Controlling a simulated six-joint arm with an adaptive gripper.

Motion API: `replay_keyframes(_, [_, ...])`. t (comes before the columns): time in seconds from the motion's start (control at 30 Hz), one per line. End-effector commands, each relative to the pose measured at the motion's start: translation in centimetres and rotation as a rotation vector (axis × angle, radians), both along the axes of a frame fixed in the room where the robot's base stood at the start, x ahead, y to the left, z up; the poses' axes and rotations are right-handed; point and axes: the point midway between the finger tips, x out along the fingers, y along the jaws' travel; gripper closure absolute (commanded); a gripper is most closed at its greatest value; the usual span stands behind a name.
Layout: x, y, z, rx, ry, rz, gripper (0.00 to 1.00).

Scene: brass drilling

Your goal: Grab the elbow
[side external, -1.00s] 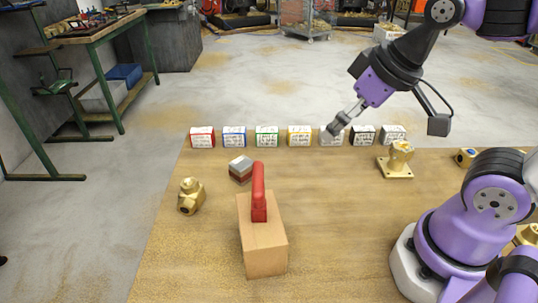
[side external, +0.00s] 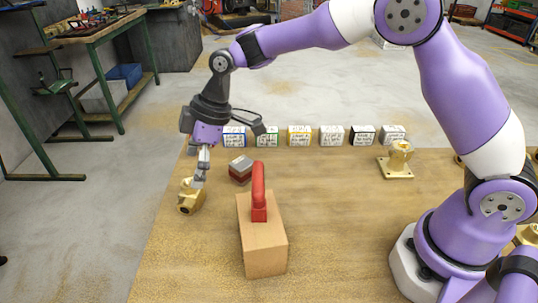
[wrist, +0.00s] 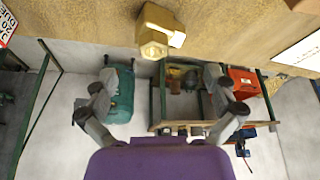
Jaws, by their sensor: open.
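A brass fitting (side external: 189,196), which looks like the elbow, lies near the left edge of the wooden table in the side view. In the wrist view the brass fitting (wrist: 158,32) is at the top centre, beyond my fingertips. My gripper (side external: 199,180) points down just above and beside the fitting and overlaps part of it in the side view. Whether they touch cannot be told there. In the wrist view my gripper (wrist: 162,78) has its fingers spread wide with nothing between them. A second brass piece on a flanged base (side external: 397,165) stands at the right.
A tan block with a red handle (side external: 263,240) stands right of the fitting. A small layered block (side external: 240,171) lies close behind it. A row of labelled boxes (side external: 299,136) lines the back edge. The table's front left is clear.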

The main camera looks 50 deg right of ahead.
Motion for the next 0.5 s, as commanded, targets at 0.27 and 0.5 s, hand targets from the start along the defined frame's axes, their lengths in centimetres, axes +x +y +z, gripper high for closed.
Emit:
replay_keyframes(0.27, [0.4, 0.9, -2.9, -0.001, 0.002, -0.001, 0.00])
replay_keyframes(0.5, [0.9, 1.9, -6.1, -0.002, 0.001, -0.001, 0.00])
